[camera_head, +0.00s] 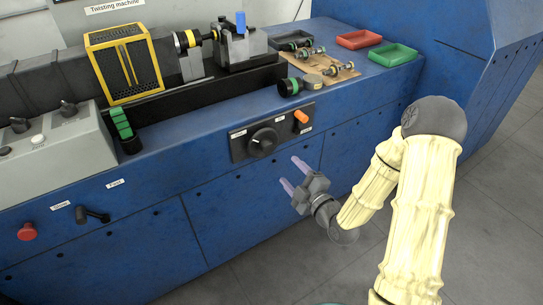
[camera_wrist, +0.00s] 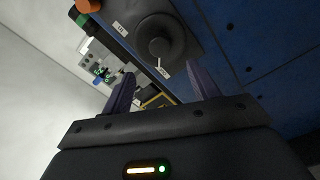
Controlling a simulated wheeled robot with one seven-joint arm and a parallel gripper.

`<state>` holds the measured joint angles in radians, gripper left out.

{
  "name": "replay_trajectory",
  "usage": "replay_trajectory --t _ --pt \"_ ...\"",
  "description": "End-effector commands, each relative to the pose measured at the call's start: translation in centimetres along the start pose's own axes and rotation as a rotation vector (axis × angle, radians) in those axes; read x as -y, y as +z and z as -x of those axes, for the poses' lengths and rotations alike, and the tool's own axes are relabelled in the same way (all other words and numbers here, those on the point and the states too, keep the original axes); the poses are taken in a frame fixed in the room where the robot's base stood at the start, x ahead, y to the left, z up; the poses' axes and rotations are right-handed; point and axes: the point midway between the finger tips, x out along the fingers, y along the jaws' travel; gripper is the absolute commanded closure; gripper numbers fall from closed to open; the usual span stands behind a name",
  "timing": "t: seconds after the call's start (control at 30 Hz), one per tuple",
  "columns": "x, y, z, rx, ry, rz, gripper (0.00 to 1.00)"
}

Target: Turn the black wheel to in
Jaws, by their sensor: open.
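The black wheel (camera_head: 262,142) is a round knob on a dark panel on the front of the blue machine. It also shows in the wrist view (camera_wrist: 158,40), where a short white mark on it points to a small label (camera_wrist: 163,72). Another small label (camera_wrist: 119,29) sits on the panel's other side, toward the orange knob; their words are hard to read. My gripper (camera_head: 289,174) is open and empty, below and right of the wheel in the head view, its two fingers pointing toward the panel. The fingers are apart from the wheel.
An orange knob (camera_head: 301,117) sits close to the wheel on the same panel. A black-green cylinder (camera_head: 290,86), red tray (camera_head: 359,40) and green tray (camera_head: 393,54) stand on the machine top. A black lever (camera_head: 92,215) and red button (camera_head: 27,232) are far left. The floor is clear.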

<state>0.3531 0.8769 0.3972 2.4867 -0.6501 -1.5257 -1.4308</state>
Motion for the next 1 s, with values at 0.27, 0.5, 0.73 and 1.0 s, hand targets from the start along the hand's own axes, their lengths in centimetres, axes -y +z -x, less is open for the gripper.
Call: replay_trajectory --t 0.27,0.5,0.73,1.0 --pt "-0.1 0.0 -5.1 -0.001 0.003 0.001 0.4" --pt "-0.1 0.0 -9.2 0.0 0.003 0.001 0.4" --pt "0.0 0.0 -11.2 0.0 0.0 0.001 0.4" --pt "0.0 0.0 -11.3 0.001 0.0 0.001 0.4"
